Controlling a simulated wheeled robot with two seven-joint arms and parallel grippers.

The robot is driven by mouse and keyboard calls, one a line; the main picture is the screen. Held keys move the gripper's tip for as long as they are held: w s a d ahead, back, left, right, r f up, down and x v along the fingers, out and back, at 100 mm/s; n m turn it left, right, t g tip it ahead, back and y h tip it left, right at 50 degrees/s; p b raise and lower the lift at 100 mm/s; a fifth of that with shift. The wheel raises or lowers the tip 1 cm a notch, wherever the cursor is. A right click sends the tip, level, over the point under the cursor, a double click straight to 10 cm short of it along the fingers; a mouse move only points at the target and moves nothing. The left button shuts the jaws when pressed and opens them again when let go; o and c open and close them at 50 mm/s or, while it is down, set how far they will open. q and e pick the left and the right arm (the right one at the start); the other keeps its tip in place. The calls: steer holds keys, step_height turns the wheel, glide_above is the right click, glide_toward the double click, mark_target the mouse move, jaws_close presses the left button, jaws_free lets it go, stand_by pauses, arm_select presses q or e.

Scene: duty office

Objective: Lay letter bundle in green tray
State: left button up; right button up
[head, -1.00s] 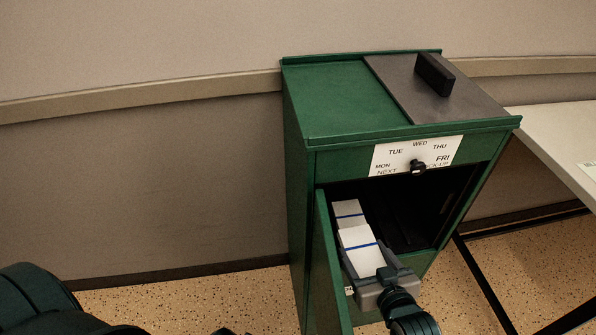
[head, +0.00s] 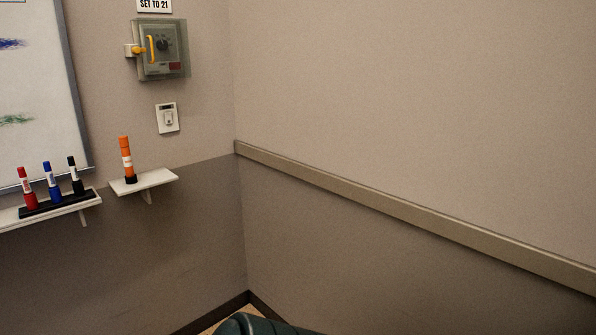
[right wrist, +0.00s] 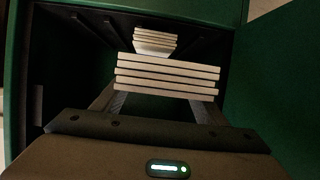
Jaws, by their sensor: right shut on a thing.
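In the right wrist view, a near bundle of white letters (right wrist: 165,68) lies flat between the fingers of my right gripper (right wrist: 162,98), which is shut on it. A second, smaller-looking letter stack (right wrist: 155,38) sits behind it, deeper in the dark inside of the green cabinet (right wrist: 130,6). The gripper is at the cabinet's open front. Whether the held bundle touches the cabinet floor cannot be told. The green tray is not in view. My left gripper is not in view.
The open green cabinet door (right wrist: 280,80) stands close on the right in the wrist view. In the head view, a small shelf (head: 146,182) holds an orange marker (head: 125,160); a wall box (head: 161,50) hangs above. Several markers stand under the whiteboard (head: 38,110).

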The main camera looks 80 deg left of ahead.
arm_select(q)
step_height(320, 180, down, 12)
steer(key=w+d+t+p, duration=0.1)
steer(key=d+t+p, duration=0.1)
steer(key=p, duration=0.6)
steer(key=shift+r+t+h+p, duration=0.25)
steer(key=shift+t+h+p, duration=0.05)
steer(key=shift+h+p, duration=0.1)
arm_select(e)
steer(key=w+d+r+m+t+h, duration=0.1)
steer(key=d+r+m+h, duration=0.6)
steer(key=d+r, duration=1.4)
steer(key=d+t, duration=0.1)
steer(key=d, duration=0.1)
steer(key=shift+w+d+t+h, duration=0.15)
steer(key=shift+d+t+h, duration=0.15)
steer(key=shift+d, duration=0.1)
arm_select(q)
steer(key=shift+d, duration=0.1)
arm_select(e)
steer(key=shift+f, duration=0.1)
